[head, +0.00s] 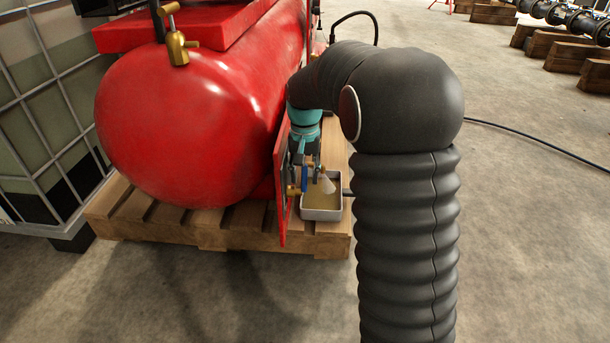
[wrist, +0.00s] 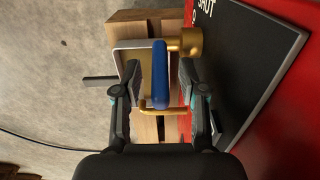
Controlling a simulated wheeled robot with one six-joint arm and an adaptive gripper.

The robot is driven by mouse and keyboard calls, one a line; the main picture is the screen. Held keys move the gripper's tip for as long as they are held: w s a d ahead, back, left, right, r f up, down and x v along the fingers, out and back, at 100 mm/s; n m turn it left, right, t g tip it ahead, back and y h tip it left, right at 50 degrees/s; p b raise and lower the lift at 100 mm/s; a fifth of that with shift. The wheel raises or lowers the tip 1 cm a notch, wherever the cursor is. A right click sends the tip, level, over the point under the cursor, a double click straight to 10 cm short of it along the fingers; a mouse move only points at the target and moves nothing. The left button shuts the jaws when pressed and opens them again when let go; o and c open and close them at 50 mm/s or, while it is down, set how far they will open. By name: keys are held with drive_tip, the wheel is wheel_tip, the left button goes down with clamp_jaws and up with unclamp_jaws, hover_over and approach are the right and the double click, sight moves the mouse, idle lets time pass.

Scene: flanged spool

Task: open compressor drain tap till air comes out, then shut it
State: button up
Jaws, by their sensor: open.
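The red compressor tank (head: 185,125) lies on a wooden pallet. The drain tap (wrist: 190,41) is brass with a blue lever (wrist: 160,76), beside a red panel (head: 284,185). In the head view, the blue lever (head: 304,178) is small and partly covered by my gripper (head: 306,163). A pale spray (head: 327,184) comes from the tap above a metal tray (head: 322,214) holding yellowish liquid. In the wrist view, my gripper (wrist: 158,72) is open, with one finger on each side of the lever. Whether either finger touches it is unclear.
A dark sign (wrist: 248,62) reading "SHUT", partly cut off, is right of the tap. A caged container (head: 45,110) stands left of the tank. A black hose (head: 540,145) crosses the floor at right. Timber blocks (head: 575,55) lie far right. Open floor surrounds the pallet's front.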

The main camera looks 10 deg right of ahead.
drive_tip(key=shift+f, duration=0.1)
clamp_jaws()
